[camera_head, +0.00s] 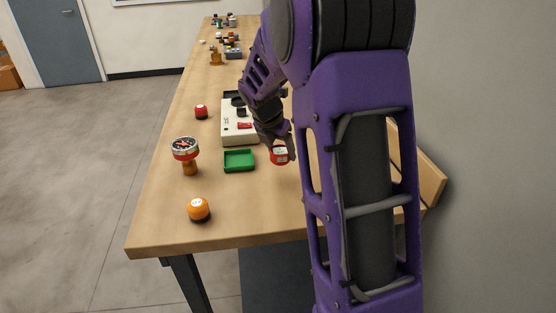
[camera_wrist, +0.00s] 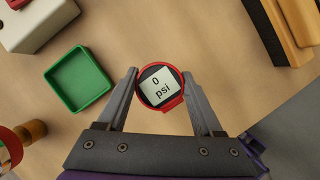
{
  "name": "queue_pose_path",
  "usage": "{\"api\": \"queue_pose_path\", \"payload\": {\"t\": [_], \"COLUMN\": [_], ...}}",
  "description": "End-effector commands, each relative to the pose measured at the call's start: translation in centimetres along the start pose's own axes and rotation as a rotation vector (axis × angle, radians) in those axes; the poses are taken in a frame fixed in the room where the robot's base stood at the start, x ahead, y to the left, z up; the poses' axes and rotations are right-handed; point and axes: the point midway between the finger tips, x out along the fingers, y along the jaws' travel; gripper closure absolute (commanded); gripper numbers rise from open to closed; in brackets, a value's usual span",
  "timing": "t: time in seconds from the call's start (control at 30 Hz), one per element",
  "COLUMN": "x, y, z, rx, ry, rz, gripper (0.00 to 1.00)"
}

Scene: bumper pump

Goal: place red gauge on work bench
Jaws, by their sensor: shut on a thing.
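In the head view the red gauge (camera_head: 279,155) shows at my gripper (camera_head: 283,152), partly hidden by the fingers. It is over the wooden work bench (camera_head: 230,218), which also shows in the wrist view (camera_wrist: 190,40). I cannot tell whether the gauge touches the bench top.
A green tray (camera_head: 239,168) lies to the left of the gauge, and a cream box (camera_head: 236,138) behind it. A red-rimmed dial (camera_head: 184,147) on an orange stand, an orange knob (camera_head: 198,208) and a red knob (camera_head: 201,112) stand farther left. The front of the bench is mostly clear.

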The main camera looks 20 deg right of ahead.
Motion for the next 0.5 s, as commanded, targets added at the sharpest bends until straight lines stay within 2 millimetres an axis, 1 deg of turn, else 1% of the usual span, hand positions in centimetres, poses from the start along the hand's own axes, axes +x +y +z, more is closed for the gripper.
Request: {"api": "queue_pose_path", "payload": {"t": [0.17,0.33,0.4,0.5], "x": [1.8,4.4,4.9,4.9], "y": [0.0,0.0,0.0,0.0], "z": [-0.8,-2.0,-2.2,-2.1], "rx": [0.0,-0.001,0.0,0.001], "ry": [0.0,0.001,0.0,-0.002], "rz": [0.0,-0.001,0.0,0.001], "gripper": [1.0,1.0,1.0,1.0]}}
